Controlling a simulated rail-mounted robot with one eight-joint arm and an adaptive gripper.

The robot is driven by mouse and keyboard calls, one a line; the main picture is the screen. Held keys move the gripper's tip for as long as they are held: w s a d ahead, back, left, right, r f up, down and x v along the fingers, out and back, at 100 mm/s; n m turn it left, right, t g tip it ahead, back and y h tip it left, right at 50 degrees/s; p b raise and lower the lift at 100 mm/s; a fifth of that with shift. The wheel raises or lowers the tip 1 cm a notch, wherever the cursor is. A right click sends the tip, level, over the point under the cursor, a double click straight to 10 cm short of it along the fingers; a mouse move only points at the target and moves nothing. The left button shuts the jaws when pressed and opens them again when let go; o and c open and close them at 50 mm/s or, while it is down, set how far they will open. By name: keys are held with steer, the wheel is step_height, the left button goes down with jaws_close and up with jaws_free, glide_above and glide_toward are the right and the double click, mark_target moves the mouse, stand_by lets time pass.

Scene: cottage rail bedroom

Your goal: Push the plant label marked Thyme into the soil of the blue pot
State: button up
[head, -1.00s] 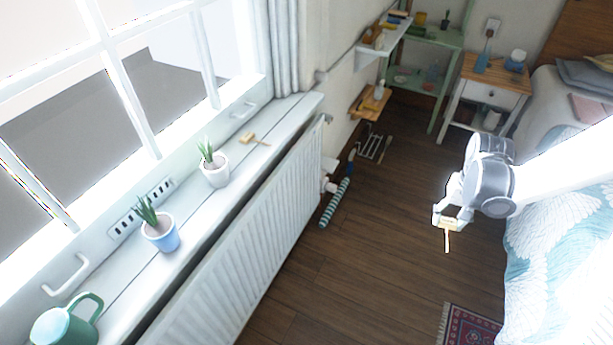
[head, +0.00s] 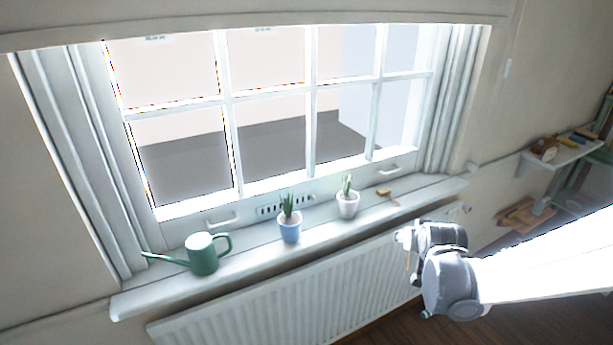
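The blue pot (head: 289,230) stands upright on the window sill, with a spiky green plant in it. Its soil is too small to make out. My gripper (head: 406,242) is in front of the sill, to the right of the blue pot and well apart from it. It is shut on a small pale wooden plant label (head: 407,262), whose thin stake hangs down. The writing on the label cannot be read from here. A second wooden label-like piece (head: 387,195) lies on the sill at the right.
A white pot (head: 348,204) with a plant stands just right of the blue pot. A green watering can (head: 202,254) stands left on the sill (head: 245,258). A radiator (head: 290,290) runs below. A wall shelf (head: 563,150) with small items is at the right.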

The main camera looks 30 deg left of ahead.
steer(key=s+a+r+n+t+y, duration=0.15)
steer(key=a+r, duration=0.25)
steer(key=a, duration=0.4)
steer(key=s+a+r+n+t+y, duration=0.1)
steer(key=s+a+r+y, duration=0.25)
steer(key=a, duration=0.45)
step_height(320, 180, up, 9)
steer(key=n+y, duration=0.2)
steer(key=y, duration=0.3)
glide_above(290, 205)
steer(key=v, duration=0.4)
steer(key=shift+w+a+r, duration=0.15)
steer(key=shift+r, duration=0.05)
steer(key=shift+f, duration=0.15)
steer(key=shift+f+b, duration=2.7)
steer(key=shift+f, duration=0.15)
steer(key=shift+b, duration=0.65)
steer(key=shift+f+b, duration=2.4)
steer(key=shift+f, duration=0.5)
